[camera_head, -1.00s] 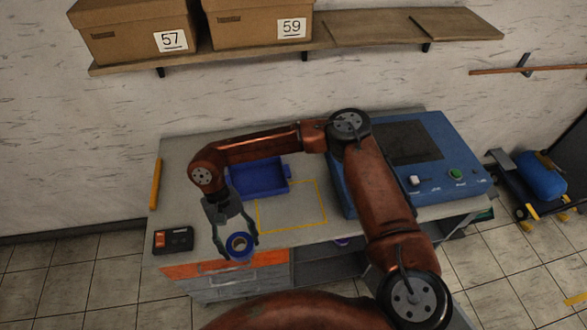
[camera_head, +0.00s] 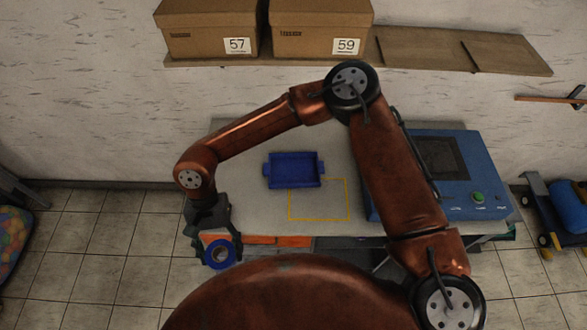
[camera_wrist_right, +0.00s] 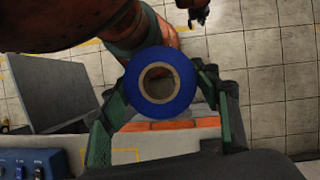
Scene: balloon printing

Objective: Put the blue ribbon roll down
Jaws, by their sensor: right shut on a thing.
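The blue ribbon roll (camera_head: 219,253), with a pale brown core, is held in my right gripper (camera_head: 213,256) at the front left of the table in the head view. In the right wrist view the roll (camera_wrist_right: 160,82) sits between the two green-black fingers of the right gripper (camera_wrist_right: 160,100), its ring facing the camera. The fingers are shut on it. My left gripper is not in the head view. A small dark claw at the top of the right wrist view (camera_wrist_right: 197,14) looks like it; its opening is too small to tell.
A blue tray (camera_head: 294,171) stands on the grey table (camera_head: 240,160), beside a bare yellow-outlined square (camera_head: 319,201). A blue machine (camera_head: 462,172) stands at the table's right. Two cardboard boxes (camera_head: 320,30) sit on the wall shelf.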

